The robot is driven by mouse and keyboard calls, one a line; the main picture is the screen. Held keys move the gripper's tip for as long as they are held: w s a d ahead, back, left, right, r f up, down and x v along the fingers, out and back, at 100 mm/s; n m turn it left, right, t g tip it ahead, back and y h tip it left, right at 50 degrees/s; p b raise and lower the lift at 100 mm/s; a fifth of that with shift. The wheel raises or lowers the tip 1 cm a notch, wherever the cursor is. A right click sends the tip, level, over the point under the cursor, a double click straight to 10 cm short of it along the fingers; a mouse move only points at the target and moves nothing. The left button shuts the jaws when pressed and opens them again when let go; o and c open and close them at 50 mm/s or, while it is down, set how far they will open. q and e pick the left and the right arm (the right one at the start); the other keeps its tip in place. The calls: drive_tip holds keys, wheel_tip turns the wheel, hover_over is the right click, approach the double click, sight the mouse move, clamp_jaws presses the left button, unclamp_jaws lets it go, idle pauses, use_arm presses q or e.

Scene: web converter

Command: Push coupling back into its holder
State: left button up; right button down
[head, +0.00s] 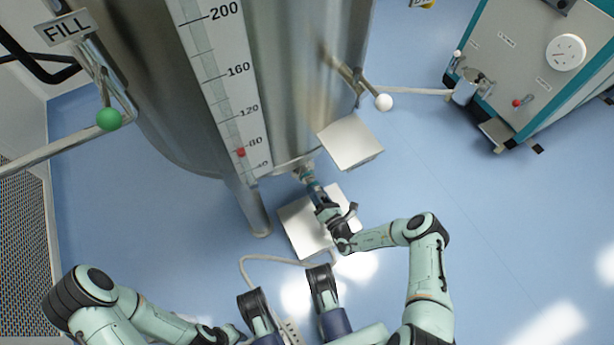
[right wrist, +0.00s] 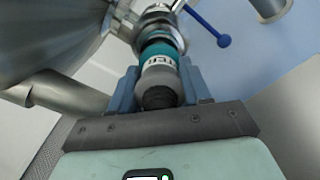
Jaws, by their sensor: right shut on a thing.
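The coupling (right wrist: 160,70) has a teal band with white lettering and a grey rounded end with a dark tip. My right gripper (right wrist: 160,88) is shut on it, with a blue finger on each side. In the head view my right gripper (head: 317,192) is under the tank's lower edge. Beyond the coupling in the wrist view is a shiny metal fitting (right wrist: 155,22), in line with it. I cannot tell whether the two touch or which part is the holder. My left arm is at the lower left of the head view, its gripper out of sight.
The large steel tank (head: 290,90) with a level scale (head: 228,70) stands ahead on legs. A blue lever (right wrist: 223,41) sticks out near the fitting. White plates (head: 350,143) are beside and below my right gripper.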

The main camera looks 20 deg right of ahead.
drive_tip(key=shift+s+d+p, duration=0.1)
drive_tip(key=shift+s+p, duration=0.35)
drive_tip(key=shift+s, duration=0.55)
drive_tip(key=shift+s, duration=0.1)
drive_tip(key=shift+s+d+p, duration=0.15)
drive_tip(key=shift+s+p, duration=0.25)
drive_tip(key=shift+s, duration=0.55)
drive_tip(key=shift+s+d+p, duration=0.15)
drive_tip(key=shift+s+p, duration=0.25)
drive_tip(key=shift+s, duration=0.5)
